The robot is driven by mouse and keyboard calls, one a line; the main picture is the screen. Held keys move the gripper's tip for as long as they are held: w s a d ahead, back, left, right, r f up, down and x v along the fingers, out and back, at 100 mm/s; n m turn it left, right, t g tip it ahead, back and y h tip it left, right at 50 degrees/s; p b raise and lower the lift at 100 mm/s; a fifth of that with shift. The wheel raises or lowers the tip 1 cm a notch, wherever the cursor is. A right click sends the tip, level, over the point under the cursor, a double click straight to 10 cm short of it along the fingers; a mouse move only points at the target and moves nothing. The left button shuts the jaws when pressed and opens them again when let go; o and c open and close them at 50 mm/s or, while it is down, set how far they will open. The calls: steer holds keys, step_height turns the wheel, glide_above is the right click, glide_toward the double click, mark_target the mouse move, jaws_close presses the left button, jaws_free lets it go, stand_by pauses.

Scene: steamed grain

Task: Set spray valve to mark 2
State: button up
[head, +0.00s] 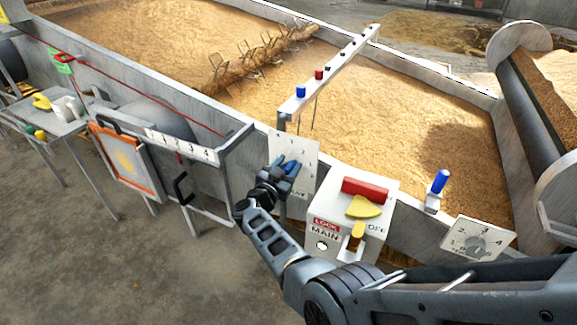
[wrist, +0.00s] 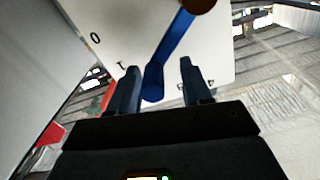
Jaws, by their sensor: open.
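The spray valve's white plate (head: 307,150) stands upright on the front wall of the grain bed, with small dark marks on its face. It also shows in the wrist view (wrist: 130,30). A blue lever (wrist: 170,48) with a brown round pivot (wrist: 198,4) crosses the plate, and its rounded end lies between my fingers. My gripper (head: 288,167) is at the plate, its jaws open around the lever's end; the wrist view shows the gripper (wrist: 159,68) too. A 0 and a 1 are readable left of the lever. Which mark the lever points to is not clear.
A white MAIN box (head: 322,243) with a red bar and yellow handle stands just right of my gripper. A dial plate (head: 478,240) and blue handle (head: 440,181) are further right. A metal frame numbered 1 to 4 (head: 181,146) stands left. The floor at front left is clear.

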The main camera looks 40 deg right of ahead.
steer(key=p+v, duration=0.1)
steer(key=v, duration=0.6)
steer(key=shift+s, duration=0.1)
